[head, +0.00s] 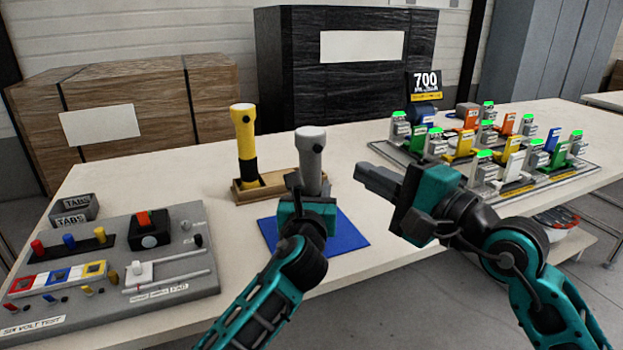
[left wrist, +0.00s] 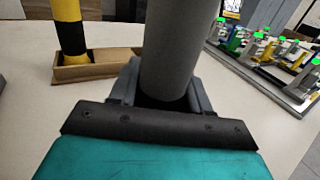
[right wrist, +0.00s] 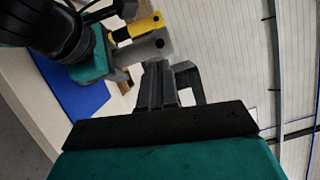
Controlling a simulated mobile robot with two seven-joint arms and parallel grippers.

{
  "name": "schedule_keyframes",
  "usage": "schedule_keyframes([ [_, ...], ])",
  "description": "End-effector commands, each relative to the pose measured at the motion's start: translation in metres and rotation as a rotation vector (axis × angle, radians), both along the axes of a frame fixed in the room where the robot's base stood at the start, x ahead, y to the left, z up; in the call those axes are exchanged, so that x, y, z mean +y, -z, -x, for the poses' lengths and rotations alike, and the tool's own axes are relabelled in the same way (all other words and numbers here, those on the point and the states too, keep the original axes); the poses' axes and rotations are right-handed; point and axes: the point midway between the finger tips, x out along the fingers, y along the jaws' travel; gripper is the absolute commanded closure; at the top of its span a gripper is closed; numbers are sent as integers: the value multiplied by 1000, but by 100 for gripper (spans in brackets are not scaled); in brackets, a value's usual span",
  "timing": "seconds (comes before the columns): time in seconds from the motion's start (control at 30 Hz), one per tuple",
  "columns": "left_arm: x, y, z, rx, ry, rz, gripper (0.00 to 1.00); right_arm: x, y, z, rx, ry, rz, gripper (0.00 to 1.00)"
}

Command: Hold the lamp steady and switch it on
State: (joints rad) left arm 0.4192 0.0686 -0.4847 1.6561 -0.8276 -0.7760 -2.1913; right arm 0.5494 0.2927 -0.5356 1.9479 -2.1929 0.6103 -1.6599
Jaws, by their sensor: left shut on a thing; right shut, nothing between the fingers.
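A grey lamp (head: 311,158) with a light round head stands upright over the blue mat (head: 345,229). My left gripper (head: 309,190) is shut around its shaft. In the left wrist view the grey shaft (left wrist: 172,50) stands between the two fingers; its foot is hidden by my gripper. In the right wrist view the lamp (right wrist: 145,48) shows beyond my fingers. My right gripper (head: 364,178) is shut and empty, to the right of the lamp and apart from it, its fingers pointing left. I cannot tell whether the lamp is lit.
A yellow and black lamp (head: 245,145) stands in a wooden tray (head: 280,184) behind. A grey switch panel (head: 85,285) lies at the left, with a TABS bin (head: 74,209) behind it. Boxes (head: 160,108) stand at the back.

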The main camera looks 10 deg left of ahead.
Motion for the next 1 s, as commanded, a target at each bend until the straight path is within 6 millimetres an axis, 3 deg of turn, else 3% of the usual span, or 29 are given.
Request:
schedule_keyframes([
  [0.57, 0, 1, 0, 2, 0, 0, 91, 4, 3, 3, 40, -29, -33, 100],
  [1.0, 0, 1, 0, 2, 0, 0, 91, 29, 11, 34, 498, -348, -494, 100],
])
